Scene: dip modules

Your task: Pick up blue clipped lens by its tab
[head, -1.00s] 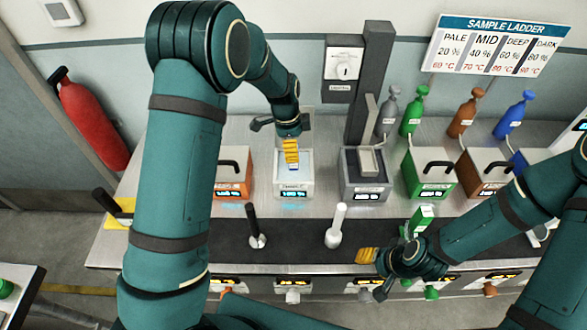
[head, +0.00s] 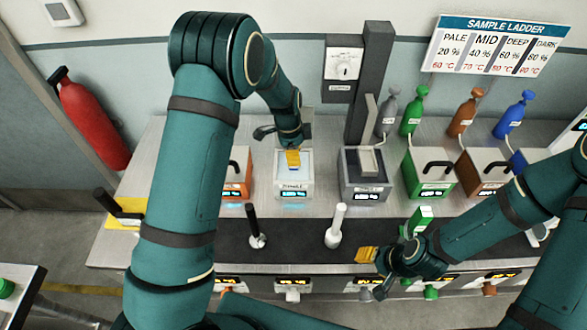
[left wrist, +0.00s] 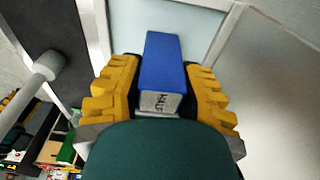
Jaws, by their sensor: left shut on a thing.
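My left gripper (head: 293,159) is over the white box module (head: 293,186) at the back of the bench in the head view. In the left wrist view the yellow fingers of this gripper (left wrist: 163,92) are shut on the blue clipped lens (left wrist: 161,62), a blue block with a small printed white end. One finger is on each side of it. In the head view the lens is mostly hidden by the gripper. I cannot tell whether it touches the box. My right gripper (head: 367,255) is over the bench front; its finger gap is not clear.
A grey module (head: 364,178) stands to the right of the white one, an orange module (head: 236,180) to the left. A white-handled tool (head: 336,226) and a black-handled tool (head: 254,228) stand upright on the dark strip. Green and brown modules stand further right.

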